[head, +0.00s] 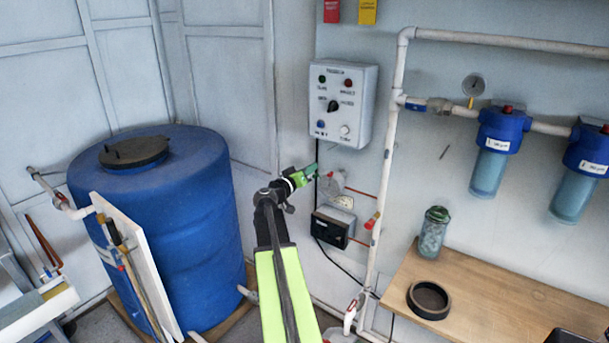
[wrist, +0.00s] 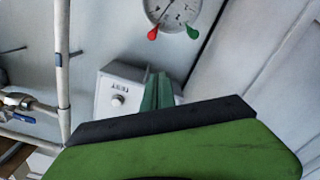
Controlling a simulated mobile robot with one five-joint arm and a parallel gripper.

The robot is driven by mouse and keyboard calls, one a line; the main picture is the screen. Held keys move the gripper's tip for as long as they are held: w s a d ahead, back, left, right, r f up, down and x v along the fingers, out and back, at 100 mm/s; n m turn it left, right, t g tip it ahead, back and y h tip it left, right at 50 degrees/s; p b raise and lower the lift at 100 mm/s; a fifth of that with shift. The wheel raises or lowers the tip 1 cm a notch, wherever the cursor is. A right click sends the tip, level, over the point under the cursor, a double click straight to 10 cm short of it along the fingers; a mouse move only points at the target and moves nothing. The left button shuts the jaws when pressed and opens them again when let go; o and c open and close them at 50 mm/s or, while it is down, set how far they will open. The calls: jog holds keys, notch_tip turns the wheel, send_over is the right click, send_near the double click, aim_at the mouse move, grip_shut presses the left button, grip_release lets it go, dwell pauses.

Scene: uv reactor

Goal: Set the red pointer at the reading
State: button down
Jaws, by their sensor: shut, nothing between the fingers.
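In the wrist view a round white dial (wrist: 185,8) is cut off by the top edge. A red pointer (wrist: 153,33) sits at its lower left rim and a green pointer (wrist: 192,32) at its lower right rim. A thin dark needle shows on its face. My gripper (wrist: 158,80) is shut and empty, its green fingers below the dial and apart from it. In the head view my gripper (head: 314,170) is near the wall, below the grey control box (head: 340,104). I cannot make out the red pointer in the head view.
A white box with a round button (wrist: 118,100) is behind my fingers in the wrist view. In the head view, a dark-fronted box (head: 333,228) hangs below my gripper, a vertical pipe (head: 386,170) stands to the right, and a blue tank (head: 170,225) fills the left.

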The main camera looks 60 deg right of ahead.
aim_at(330, 174)
jog(key=d+f+b, duration=0.1)
jog(key=s+d+f+b, duration=0.2)
jog(key=d, duration=0.1)
jog(key=shift+f, duration=0.2)
jog(key=shift+s, duration=0.15)
jog(key=shift+s+d+f+b, duration=0.2)
jog(key=shift+s+f+b, duration=0.15)
jog(key=shift+s+b, duration=0.2)
